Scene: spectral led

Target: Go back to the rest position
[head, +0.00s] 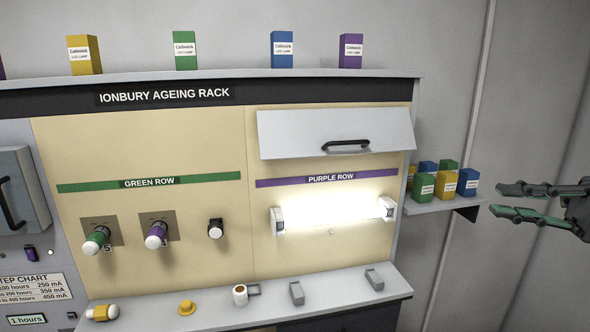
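My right gripper (498,199) comes in from the right edge with its fingers pointing left. Its two dark and green fingers are apart with nothing between them. It hangs in front of the bare grey wall, just right of the small side shelf in the picture, touching nothing that I can make out. My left gripper is not in view. The Ionbury ageing rack (152,123) fills the left and middle. In its purple row, a tube (330,208) glows bright white between two end holders, under a raised flap (335,133) with a black handle.
A side shelf (425,207) holds several coloured lamp boxes (446,185) close to my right gripper. More boxes (283,50) stand on top.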

